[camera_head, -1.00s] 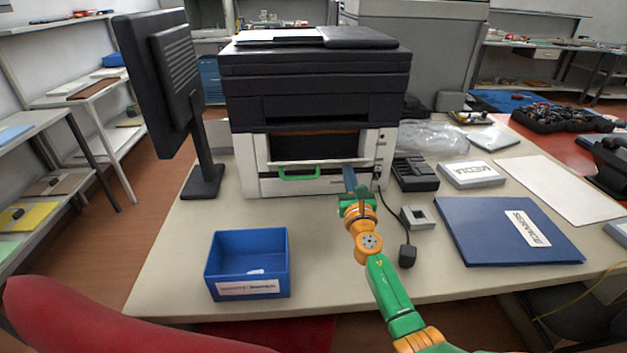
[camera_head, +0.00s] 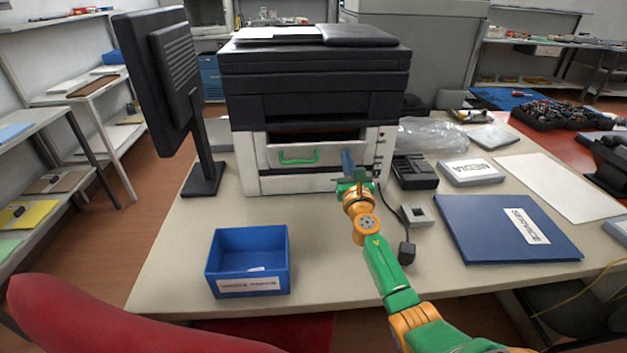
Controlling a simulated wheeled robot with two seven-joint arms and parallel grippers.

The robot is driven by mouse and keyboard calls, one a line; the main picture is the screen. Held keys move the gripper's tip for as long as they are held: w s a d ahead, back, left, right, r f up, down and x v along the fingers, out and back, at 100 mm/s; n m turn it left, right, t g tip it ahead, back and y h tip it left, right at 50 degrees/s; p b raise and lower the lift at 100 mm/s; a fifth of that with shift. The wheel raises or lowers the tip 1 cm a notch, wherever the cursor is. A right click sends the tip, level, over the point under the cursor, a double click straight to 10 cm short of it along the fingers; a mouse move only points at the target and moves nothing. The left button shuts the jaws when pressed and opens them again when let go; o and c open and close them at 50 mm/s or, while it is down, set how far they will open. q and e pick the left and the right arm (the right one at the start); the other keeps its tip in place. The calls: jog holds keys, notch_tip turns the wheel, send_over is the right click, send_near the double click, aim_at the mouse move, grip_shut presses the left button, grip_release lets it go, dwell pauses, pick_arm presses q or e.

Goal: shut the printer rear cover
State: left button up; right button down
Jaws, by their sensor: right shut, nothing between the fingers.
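The printer (camera_head: 316,85) stands on the table, black above and white below. Its rear cover is a white flap (camera_head: 338,153) with a green handle (camera_head: 299,157), on the side facing me. The flap is tilted up most of the way, and a dark gap shows above its upper edge. My right gripper (camera_head: 347,163) is shut and empty, its blue-grey fingers at the right part of the flap. I cannot tell whether they touch it. My left gripper is not in view.
A blue bin (camera_head: 248,286) stands at the front left. A monitor (camera_head: 160,80) stands left of the printer. A black device (camera_head: 415,172), a small grey box (camera_head: 416,215) and a blue folder (camera_head: 480,230) lie to the right. The table before the printer is mostly clear.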

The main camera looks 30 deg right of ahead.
jog(key=shift+w+d+r, duration=0.2)
jog(key=shift+w, duration=0.2)
jog(key=shift+w+d+r, duration=0.2)
jog(key=shift+w, duration=0.15)
jog(key=shift+w+d+b, duration=0.35)
jog(key=shift+w+b, duration=0.3)
jog(key=shift+b, duration=0.35)
jog(key=shift+w+r, duration=0.1)
jog(key=shift+w, duration=0.05)
jog(key=s+p, duration=0.1)
jog(key=s+a+p, duration=0.1)
jog(key=p, duration=0.1)
jog(key=shift+s+a+r+p, duration=0.15)
jog(key=shift+s+r+p, duration=0.1)
jog(key=shift+r+p, duration=0.1)
jog(key=p, duration=0.2)
send_near(345, 147)
jog(key=x, duration=0.2)
jog(key=shift+w+d, duration=0.3)
